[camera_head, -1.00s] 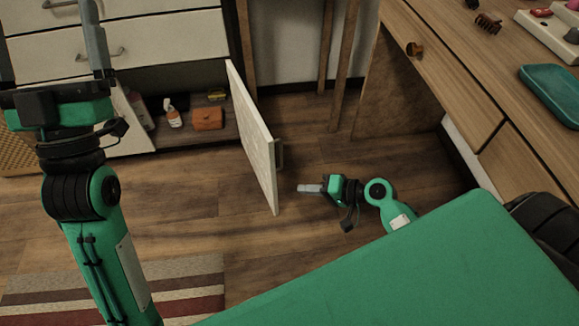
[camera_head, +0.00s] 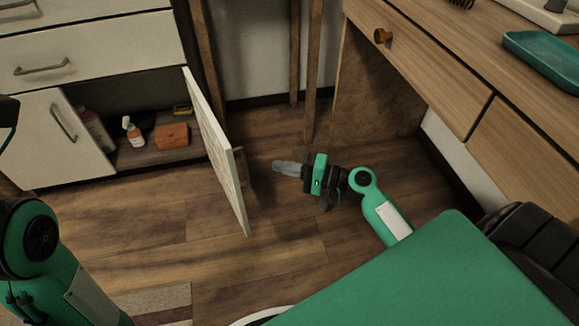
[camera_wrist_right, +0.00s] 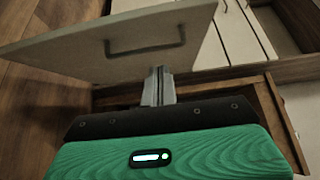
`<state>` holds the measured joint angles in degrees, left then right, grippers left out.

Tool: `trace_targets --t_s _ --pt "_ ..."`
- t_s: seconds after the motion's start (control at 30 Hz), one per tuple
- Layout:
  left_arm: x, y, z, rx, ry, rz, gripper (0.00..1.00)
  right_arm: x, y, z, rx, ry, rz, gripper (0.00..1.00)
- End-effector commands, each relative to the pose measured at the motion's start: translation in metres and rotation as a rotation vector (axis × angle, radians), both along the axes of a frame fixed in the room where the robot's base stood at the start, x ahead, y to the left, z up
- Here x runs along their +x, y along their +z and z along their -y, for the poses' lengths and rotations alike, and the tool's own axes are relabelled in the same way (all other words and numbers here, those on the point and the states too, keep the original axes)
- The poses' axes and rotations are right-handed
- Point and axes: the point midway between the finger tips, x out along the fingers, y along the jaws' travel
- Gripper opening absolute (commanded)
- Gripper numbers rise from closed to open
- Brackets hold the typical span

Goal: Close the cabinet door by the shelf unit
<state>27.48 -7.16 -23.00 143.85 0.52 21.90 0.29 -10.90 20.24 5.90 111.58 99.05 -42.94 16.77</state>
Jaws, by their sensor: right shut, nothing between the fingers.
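The white cabinet door (camera_head: 217,150) stands wide open, hinged at the right side of the low cabinet and swung out toward me. Its handle is on the right face and shows in the right wrist view (camera_wrist_right: 145,46). My right gripper (camera_head: 276,167) is shut and empty, just right of the door near the handle, with a small gap in the head view. In the right wrist view its fingertips (camera_wrist_right: 158,76) point at the door panel below the handle; contact cannot be told. My left arm shows at the left edge, with only a dark sliver near its gripper end.
The open shelf holds a spray bottle (camera_head: 132,131), an orange box (camera_head: 171,135) and a yellow item. A second white door (camera_head: 62,137) is at the left. A wooden desk (camera_head: 440,62) with a teal tray (camera_head: 545,58) stands at the right. The floor around the door is clear.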

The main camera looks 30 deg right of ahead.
Motion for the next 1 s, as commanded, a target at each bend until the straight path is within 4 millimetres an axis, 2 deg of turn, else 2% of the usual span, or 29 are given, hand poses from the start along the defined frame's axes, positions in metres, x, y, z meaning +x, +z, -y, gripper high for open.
trace_targets --t_s 0.03,0.27,0.4,0.5,0.63,1.0 --pt "0.001 0.002 0.001 0.005 0.003 -0.005 1.00 0.009 0.005 -0.009 0.001 0.001 0.003 0.00" --pt "0.005 -0.001 0.003 0.018 0.010 -0.020 1.00 0.044 0.003 -0.042 0.001 0.001 0.001 0.00" --pt "0.007 -0.002 0.005 0.029 0.014 -0.032 1.00 0.041 0.003 -0.064 0.002 0.001 -0.001 0.00" --pt "0.007 -0.004 0.006 0.031 0.013 -0.032 1.00 0.041 0.002 -0.073 0.000 0.000 0.000 0.00" --pt "0.008 -0.007 0.007 0.039 0.015 -0.039 1.00 0.041 0.001 -0.079 -0.001 0.000 0.001 0.00" --pt "0.008 -0.008 0.007 0.041 0.015 -0.040 1.00 0.041 0.000 -0.080 -0.001 -0.001 0.000 0.00"
